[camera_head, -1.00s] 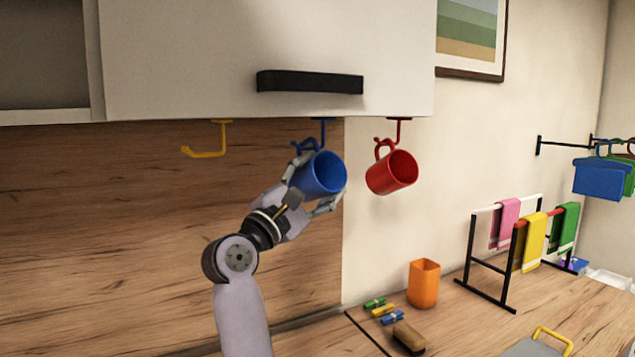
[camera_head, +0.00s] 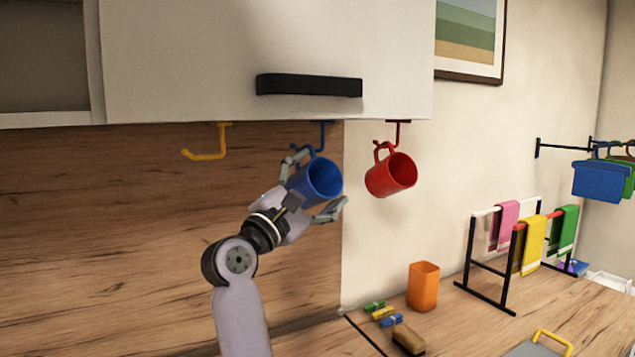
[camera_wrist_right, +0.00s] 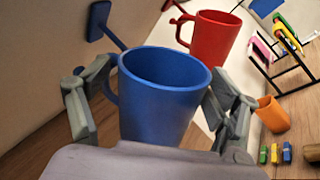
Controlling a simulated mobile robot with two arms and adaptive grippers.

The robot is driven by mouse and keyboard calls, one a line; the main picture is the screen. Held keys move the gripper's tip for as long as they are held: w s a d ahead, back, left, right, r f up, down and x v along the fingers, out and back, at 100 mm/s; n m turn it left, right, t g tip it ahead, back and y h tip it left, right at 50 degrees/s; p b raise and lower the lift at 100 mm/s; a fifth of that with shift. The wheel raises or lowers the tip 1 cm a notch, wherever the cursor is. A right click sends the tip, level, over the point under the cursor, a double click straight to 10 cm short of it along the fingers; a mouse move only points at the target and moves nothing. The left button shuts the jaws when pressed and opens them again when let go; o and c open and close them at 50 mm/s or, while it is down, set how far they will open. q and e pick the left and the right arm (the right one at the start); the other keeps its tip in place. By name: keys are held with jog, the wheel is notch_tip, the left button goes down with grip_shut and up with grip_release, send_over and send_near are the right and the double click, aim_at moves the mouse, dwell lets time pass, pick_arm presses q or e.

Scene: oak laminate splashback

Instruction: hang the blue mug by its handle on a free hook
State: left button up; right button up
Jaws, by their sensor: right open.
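The blue mug (camera_head: 321,177) is tilted below the blue hook (camera_head: 322,134) under the cabinet. Its handle is at the upper left, close to the hook's arm; it appears to hang there, though the contact is partly hidden by a finger. My right gripper (camera_head: 318,187) is open around the mug, one finger at its upper left and one at its lower right. In the right wrist view the mug (camera_wrist_right: 160,105) stands between the spread fingers, with the blue hook (camera_wrist_right: 98,20) behind. The yellow hook (camera_head: 207,150) is empty. My left gripper is not in view.
A red mug (camera_head: 391,175) hangs on the red hook (camera_head: 398,133), close to the right. The white cabinet (camera_head: 200,60) is just above. An orange cup (camera_head: 423,286), clips, a brush (camera_head: 408,340) and a towel rack (camera_head: 472,255) stand on the counter below.

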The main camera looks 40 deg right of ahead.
jog(key=shift+a+f, duration=0.25)
jog(key=shift+a, duration=0.2)
jog(key=v, duration=1.1)
